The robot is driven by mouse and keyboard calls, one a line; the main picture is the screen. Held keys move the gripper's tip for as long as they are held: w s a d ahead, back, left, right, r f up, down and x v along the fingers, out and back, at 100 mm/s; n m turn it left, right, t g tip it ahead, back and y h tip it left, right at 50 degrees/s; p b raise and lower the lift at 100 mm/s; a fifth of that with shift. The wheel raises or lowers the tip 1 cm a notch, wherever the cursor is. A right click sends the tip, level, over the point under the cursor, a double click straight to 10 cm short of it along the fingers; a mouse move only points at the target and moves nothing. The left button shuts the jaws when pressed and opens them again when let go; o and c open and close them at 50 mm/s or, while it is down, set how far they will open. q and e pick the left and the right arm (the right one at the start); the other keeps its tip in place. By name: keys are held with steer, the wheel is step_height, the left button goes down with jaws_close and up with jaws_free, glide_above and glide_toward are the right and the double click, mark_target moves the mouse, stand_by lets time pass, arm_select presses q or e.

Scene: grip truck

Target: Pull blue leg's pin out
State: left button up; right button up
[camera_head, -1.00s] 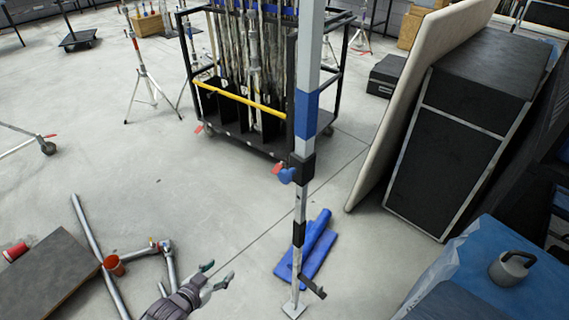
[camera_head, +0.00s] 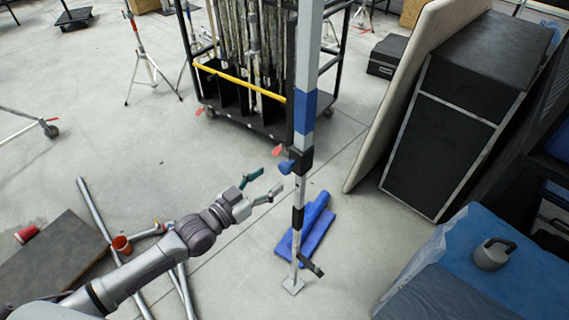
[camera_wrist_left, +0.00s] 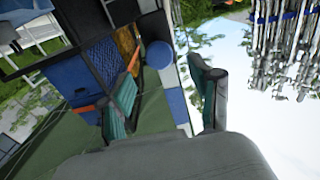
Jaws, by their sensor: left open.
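The leg is a thin upright silver pole with a blue band (camera_head: 306,112) in the head view. A black collar (camera_head: 301,158) sits below the band, with a blue knob-like pin (camera_head: 286,166) sticking out on its left. My left gripper (camera_head: 265,184) is open and empty, left of the pole and slightly below the pin, its fingers pointing toward the pole. The left wrist view shows the open gripper fingers (camera_wrist_left: 165,92) with a round blue shape (camera_wrist_left: 158,54) beyond them; I cannot tell if it is the pin. My right gripper is not in view.
A black wheeled cart (camera_head: 240,118) of poles stands behind the leg. Blue pieces (camera_head: 308,232) lie by its foot. A black case and a pale board (camera_head: 420,90) lean at right. A blue-covered surface with a grey weight (camera_head: 494,253) is front right.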

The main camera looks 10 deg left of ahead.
mark_target(282, 169)
arm_select(q)
steer(key=p+x, duration=0.1)
steer(key=x, duration=0.5)
steer(key=shift+w+d, duration=0.2)
jaws_close()
